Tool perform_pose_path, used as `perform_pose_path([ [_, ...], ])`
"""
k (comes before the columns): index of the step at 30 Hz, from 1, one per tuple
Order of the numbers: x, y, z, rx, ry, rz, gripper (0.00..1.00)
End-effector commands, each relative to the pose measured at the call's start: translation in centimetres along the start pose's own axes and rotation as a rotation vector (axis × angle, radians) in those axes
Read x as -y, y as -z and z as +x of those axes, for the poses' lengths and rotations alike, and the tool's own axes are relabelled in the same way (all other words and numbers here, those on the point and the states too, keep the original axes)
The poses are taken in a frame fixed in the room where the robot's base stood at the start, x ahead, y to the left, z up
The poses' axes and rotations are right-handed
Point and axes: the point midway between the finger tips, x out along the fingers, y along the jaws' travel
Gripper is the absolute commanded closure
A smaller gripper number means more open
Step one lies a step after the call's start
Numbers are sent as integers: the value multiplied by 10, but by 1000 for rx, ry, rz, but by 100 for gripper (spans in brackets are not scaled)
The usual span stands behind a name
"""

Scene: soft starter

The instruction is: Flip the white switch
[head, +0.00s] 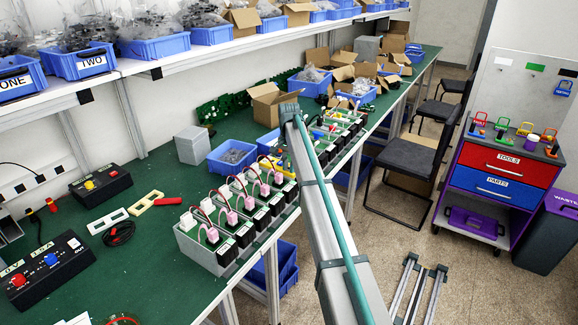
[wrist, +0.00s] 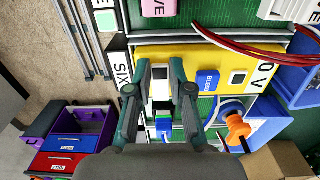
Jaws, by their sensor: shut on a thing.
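In the wrist view a yellow panel (wrist: 215,57) carries a white switch (wrist: 160,82), a blue button (wrist: 207,83), a small dark button (wrist: 238,78) and a "0 V" label. My gripper (wrist: 160,70) is over the panel's left part, with one dark finger on each side of the white switch, shut on it. The fingers hide its side edges, and I cannot tell which way it is flipped. In the head view a bit of the yellow panel (head: 289,165) shows beside my arm; my arm hides the switch and my gripper there.
A blue part with an orange knob (wrist: 238,127) sits close at the right. In the head view a row of pink-plugged units (head: 235,208) lines the green bench (head: 130,270).

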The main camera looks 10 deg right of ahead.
Motion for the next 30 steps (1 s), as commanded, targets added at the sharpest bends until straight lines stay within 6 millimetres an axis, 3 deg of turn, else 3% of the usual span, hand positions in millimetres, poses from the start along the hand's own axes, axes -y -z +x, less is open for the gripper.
perform_pose_path([
  [5, 1, 4, -2, 39, 0, 2, 100],
  [15, 1, 12, -7, 345, -1, 1, 100],
  [25, 0, 10, -6, 365, 1, 0, 100],
  [26, 0, 10, -6, 365, 1, 0, 74],
  [30, 0, 10, -5, 365, 0, 0, 54],
])
